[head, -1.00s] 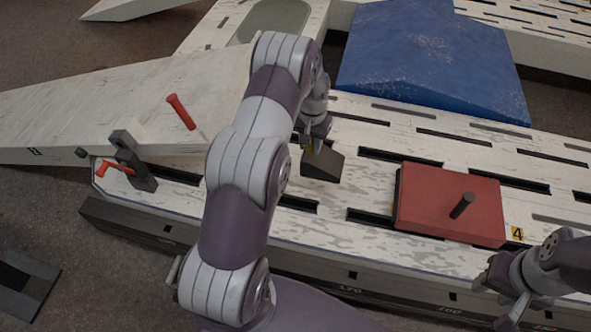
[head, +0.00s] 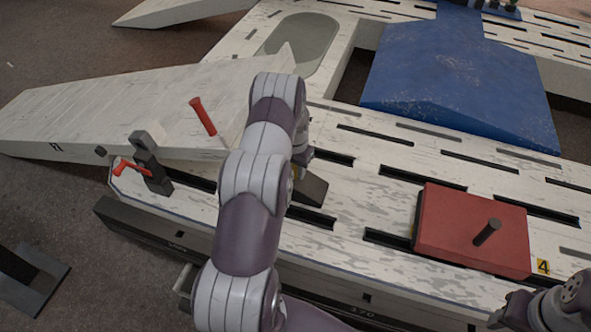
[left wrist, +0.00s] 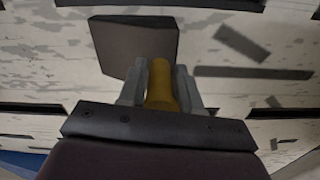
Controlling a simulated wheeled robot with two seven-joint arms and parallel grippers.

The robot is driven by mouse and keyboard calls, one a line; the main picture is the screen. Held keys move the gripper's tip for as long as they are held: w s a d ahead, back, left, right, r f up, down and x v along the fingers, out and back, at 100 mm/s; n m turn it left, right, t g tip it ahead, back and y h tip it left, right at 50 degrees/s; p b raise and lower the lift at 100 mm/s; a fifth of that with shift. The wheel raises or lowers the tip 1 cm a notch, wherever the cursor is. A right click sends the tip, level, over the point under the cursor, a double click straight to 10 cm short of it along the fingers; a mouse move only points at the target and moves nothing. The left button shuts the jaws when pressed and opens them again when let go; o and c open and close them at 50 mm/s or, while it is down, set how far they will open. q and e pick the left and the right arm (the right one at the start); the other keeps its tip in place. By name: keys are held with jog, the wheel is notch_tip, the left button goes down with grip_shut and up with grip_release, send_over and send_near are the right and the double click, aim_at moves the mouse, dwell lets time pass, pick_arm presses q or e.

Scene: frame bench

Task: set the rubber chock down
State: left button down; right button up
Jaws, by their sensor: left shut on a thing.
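The rubber chock is a dark grey wedge-like block (head: 312,190) over the white slotted bench deck (head: 340,225), near the lower end of the pale ramp-like panel. My left gripper (head: 298,172) is partly hidden behind my own arm. In the left wrist view the gripper (left wrist: 158,88) is shut on the yellow handle of the chock (left wrist: 138,45). I cannot tell whether the chock's underside touches the deck. My right gripper (head: 512,312) shows only in part at the bottom right corner; its fingers are not clear.
A red block with a dark peg (head: 450,230) sits on the deck to the right. A blue wedge (head: 465,75) lies behind. A dark clamp with red handles (head: 148,160) stands left beside the sloping white panel (head: 120,105). The deck between chock and red block is clear.

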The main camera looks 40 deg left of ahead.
pick_arm(q)
jog(key=c, duration=0.8)
grip_release()
jog(key=shift+f, duration=0.1)
notch_tip(320, 180, up, 12)
jog(key=p, duration=0.3)
jog(key=s+d+r+m+t, duration=0.1)
jog(key=s+d+r, duration=0.4)
jog(key=d, duration=0.4)
jog(key=s+d+r, duration=0.4)
jog(key=d+r, duration=0.2)
jog(key=d, duration=0.3)
jog(key=shift+m, duration=0.5)
jog(key=s+d, duration=0.1)
jog(key=s, duration=0.2)
jog(key=s+d+r, duration=0.1)
jog(key=s+d, duration=0.1)
jog(key=s, duration=0.2)
jog(key=s+d+r, duration=0.1)
jog(key=s+d, duration=0.1)
jog(key=s, duration=0.1)
jog(key=shift+s, duration=0.2)
